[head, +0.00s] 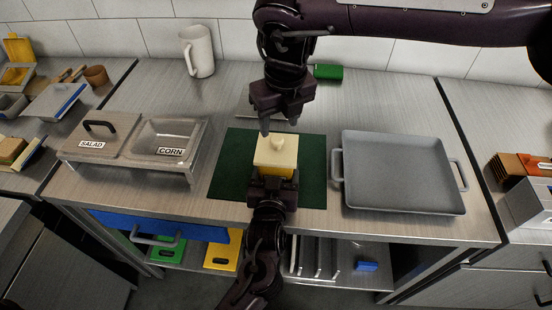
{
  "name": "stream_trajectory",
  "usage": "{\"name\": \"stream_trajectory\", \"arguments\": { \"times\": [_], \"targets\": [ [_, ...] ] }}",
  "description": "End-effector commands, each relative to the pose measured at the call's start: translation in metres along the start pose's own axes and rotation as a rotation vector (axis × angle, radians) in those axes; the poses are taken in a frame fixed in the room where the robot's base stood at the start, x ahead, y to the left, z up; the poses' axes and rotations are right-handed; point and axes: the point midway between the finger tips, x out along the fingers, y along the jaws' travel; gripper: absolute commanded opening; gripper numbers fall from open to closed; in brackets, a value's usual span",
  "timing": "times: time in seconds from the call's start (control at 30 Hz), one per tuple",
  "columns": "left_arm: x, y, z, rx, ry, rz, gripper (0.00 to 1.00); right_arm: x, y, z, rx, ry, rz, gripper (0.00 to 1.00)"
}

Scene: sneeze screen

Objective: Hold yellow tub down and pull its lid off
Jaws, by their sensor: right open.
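The yellow tub (276,172) stands upright on a dark green mat (231,170) in the middle of the counter. Its cream lid (272,152) is on, with a small knob (278,143) on top. My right gripper (279,124) points down just above and behind the lid, open and empty, apart from the knob as far as I can see. My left gripper (272,182) is low at the tub's near side, against or close to its wall. Its fingertips are mostly hidden, so I cannot tell whether it grips the tub.
Left of the mat are a lidded SALAD container (103,136) and an open CORN container (168,142). A grey two-handled tray (403,172) lies to the right. A white mug (198,52) and a green block (328,72) stand at the back. A lower shelf holds coloured boards.

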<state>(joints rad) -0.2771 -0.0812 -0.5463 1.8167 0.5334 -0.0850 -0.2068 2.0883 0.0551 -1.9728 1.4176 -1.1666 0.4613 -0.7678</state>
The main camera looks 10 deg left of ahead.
Motion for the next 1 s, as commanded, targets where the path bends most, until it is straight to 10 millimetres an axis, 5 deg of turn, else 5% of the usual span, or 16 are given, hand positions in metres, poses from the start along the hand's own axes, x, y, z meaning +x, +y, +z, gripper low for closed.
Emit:
{"name": "stream_trajectory", "arguments": {
  "times": [1.0],
  "targets": [
    [0.000,0.000,0.000,0.000,0.000,0.000,0.39,0.058,0.001,0.000,0.000,-0.001,0.002,0.49]
  ]
}}
